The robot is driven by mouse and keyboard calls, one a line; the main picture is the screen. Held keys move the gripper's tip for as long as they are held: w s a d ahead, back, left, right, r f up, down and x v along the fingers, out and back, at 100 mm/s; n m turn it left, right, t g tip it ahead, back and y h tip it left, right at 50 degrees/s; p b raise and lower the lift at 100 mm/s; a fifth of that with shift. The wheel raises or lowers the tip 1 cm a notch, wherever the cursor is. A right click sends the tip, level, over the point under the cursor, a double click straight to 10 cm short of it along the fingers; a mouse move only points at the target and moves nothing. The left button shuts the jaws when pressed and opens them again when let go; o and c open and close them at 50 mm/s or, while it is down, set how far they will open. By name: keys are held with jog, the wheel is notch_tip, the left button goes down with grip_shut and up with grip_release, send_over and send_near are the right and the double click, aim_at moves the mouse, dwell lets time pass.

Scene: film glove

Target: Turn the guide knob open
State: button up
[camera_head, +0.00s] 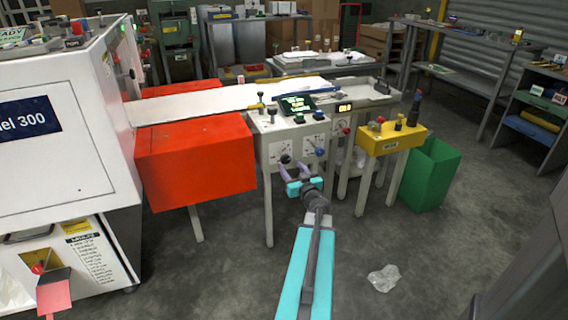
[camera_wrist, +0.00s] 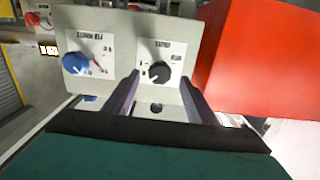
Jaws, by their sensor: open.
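Two dials on white plates sit on the front of a pale control panel (camera_head: 268,145). One has a black knob (camera_head: 285,158), the other a blue knob (camera_head: 319,152). In the wrist view the order is swapped: the blue knob (camera_wrist: 75,64) is left, the black knob (camera_wrist: 158,72) right. The labels are too small to read, so I cannot tell which is the guide knob. My gripper (camera_head: 292,167) is open, its purple fingers pointing at the black knob. In the wrist view my gripper (camera_wrist: 159,82) has its fingers on either side of the black knob, with no clear contact.
A red box (camera_head: 195,160) stands close left of the panel. A yellow box (camera_head: 392,138) with knobs and a green bin (camera_head: 430,175) stand to the right. Crumpled clear film (camera_head: 384,278) lies on the floor. The floor in front of the panel is otherwise open.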

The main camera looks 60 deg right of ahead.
aim_at(286, 161)
jog(key=shift+b+x, duration=0.35)
jog(key=shift+x, duration=2.4)
jog(key=shift+c, duration=0.4)
jog(key=c, duration=1)
jog(key=shift+o, duration=0.2)
jog(key=shift+a+f, duration=0.1)
jog(key=shift+a, duration=0.25)
jog(key=shift+w+d, duration=0.1)
jog(key=shift+d, duration=0.15)
